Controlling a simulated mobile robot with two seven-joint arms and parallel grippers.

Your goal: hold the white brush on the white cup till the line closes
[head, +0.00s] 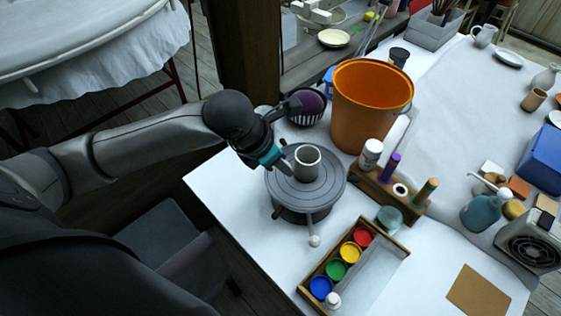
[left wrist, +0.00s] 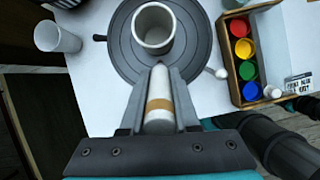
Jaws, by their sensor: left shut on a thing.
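The white cup (head: 307,164) stands upright on the round grey turntable (head: 330,190). It also shows in the left wrist view (left wrist: 138,28), open end facing the camera. My left gripper (head: 279,160) is at the cup's left side, low over the turntable. In the left wrist view my left gripper (left wrist: 158,100) is shut on the white brush (left wrist: 159,90), a pale handle with a tan band. The brush points at the cup's near wall. I cannot tell whether its tip touches. No line shows on the visible cup wall. My right gripper is not in view.
A tray of red, yellow, green and blue paint pots (head: 337,270) lies in front, right of the turntable. A wooden rack (head: 375,187) with bottles and an orange bucket (head: 365,115) stand behind. A striped bowl (head: 306,112) is close behind my left gripper. A knobbed handle (head: 314,240) sticks out from the turntable.

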